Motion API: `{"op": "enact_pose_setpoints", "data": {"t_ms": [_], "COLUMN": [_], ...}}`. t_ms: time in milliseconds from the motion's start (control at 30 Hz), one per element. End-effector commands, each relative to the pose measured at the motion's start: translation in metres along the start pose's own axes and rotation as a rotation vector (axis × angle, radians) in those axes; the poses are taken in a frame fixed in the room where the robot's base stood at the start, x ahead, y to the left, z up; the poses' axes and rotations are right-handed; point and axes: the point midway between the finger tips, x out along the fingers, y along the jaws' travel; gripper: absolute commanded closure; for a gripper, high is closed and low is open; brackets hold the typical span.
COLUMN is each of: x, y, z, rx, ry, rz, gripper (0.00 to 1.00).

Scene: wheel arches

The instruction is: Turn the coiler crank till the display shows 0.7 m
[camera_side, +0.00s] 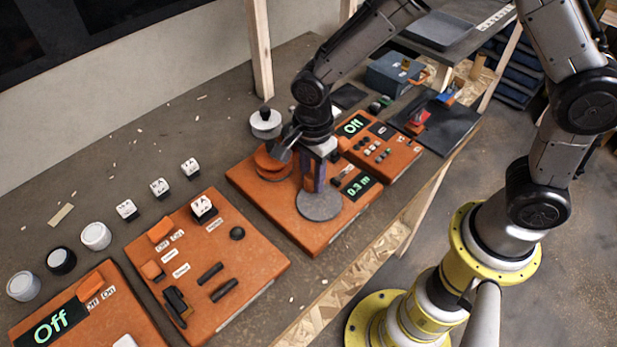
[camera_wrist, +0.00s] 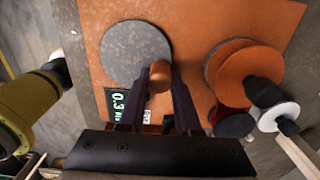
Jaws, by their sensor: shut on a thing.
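The coiler is an orange board (camera_side: 262,205) with a grey crank disc (camera_side: 320,207), an orange spool (camera_side: 272,165) and a display (camera_side: 359,187) that reads 0.3 m. In the wrist view, the disc (camera_wrist: 128,45) lies beyond my fingers, with the spool (camera_wrist: 250,68) to the right and the display (camera_wrist: 120,104) partly hidden at the left. My gripper (camera_side: 312,185) points down over the disc. In the wrist view, my gripper (camera_wrist: 160,78) is shut on the orange crank handle (camera_wrist: 160,74) at the disc's lower right edge.
An orange panel with an "Off" display (camera_side: 351,126) stands close to the right of the coiler. A switch panel (camera_side: 205,255) stands to the left, with another "Off" panel (camera_side: 50,328) at the front left. White dice and round knobs stand behind them. A wooden post (camera_side: 260,50) rises at the back.

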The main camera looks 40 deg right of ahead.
Motion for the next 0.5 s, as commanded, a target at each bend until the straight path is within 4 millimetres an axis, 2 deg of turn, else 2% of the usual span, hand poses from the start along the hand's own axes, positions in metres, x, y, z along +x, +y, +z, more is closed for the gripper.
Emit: {"op": "enact_pose_setpoints", "data": {"t_ms": [33, 500], "x": [-0.003, -0.003], "y": [-0.004, 0.011], "z": [-0.003, -0.021], "rx": [0.002, 0.001], "ry": [-0.004, -0.002], "rz": [-0.015, -0.011], "gripper": [0.90, 0.90]}}
